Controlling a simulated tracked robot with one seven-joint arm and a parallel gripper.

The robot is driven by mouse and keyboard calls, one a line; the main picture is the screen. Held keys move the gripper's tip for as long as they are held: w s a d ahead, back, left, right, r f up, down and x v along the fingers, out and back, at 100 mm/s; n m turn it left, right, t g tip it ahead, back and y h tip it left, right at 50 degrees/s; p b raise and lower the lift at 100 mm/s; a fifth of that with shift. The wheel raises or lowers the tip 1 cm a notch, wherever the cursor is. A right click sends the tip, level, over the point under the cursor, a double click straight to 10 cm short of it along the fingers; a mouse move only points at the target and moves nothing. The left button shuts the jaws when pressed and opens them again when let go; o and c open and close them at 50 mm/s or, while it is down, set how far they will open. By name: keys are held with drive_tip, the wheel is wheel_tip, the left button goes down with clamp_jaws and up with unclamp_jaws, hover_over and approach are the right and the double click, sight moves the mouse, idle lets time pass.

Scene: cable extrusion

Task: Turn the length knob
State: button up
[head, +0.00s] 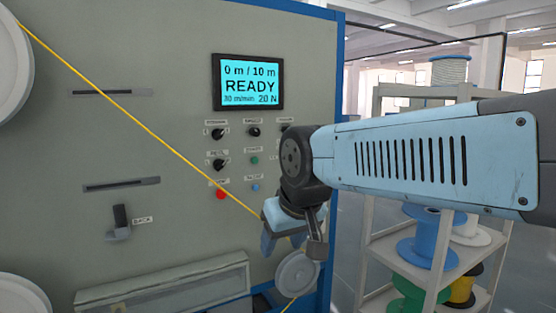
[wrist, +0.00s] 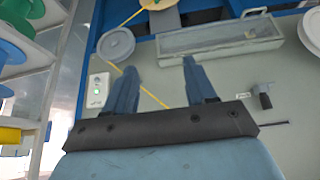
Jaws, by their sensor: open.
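The grey machine panel has several black knobs under the screen: one at upper left (head: 215,133), one in the upper middle (head: 253,131) and one lower left (head: 218,165). Another knob position at upper right is mostly hidden by my arm. The labels are too small to tell surely which is the length knob. The screen (head: 248,82) reads 0 m / 10 m, READY, 30 m/min, 20 N. My gripper (head: 284,240) hangs below and right of the knobs, pointing down, apart from them. In the wrist view my gripper (wrist: 159,66) is open with nothing between its fingers; no panel knob shows clearly there.
A yellow cable (head: 140,123) runs diagonally across the panel, behind my gripper, towards a pulley (head: 297,274). A red button (head: 220,194) sits below the knobs. A black lever (head: 120,222) and a long trough (head: 165,287) are lower left. A shelf with spools (head: 418,240) stands right.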

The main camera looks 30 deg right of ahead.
drive_tip(key=w+d+r+n+t+y, duration=0.1)
drive_tip(key=w+d+r+n+t, duration=0.2)
drive_tip(key=w+d, duration=0.4)
drive_tip(key=w+d+r+n+t, duration=0.1)
drive_tip(key=w+d+n+t, duration=0.2)
drive_tip(key=w+d+t, duration=0.35)
drive_tip(key=w+d+r+n+t+y, duration=0.1)
drive_tip(key=w+d+r+n+t, duration=0.2)
drive_tip(key=w+d, duration=0.5)
drive_tip(key=w, duration=1.2)
drive_tip(key=shift+w+a+f+n, duration=0.2)
drive_tip(key=shift+a+n, duration=0.1)
drive_tip(key=shift+a, duration=0.15)
drive_tip(key=shift+c, duration=0.5)
drive_tip(key=c, duration=0.9)
drive_tip(key=shift+d, duration=0.1)
drive_tip(key=shift+c, duration=0.3)
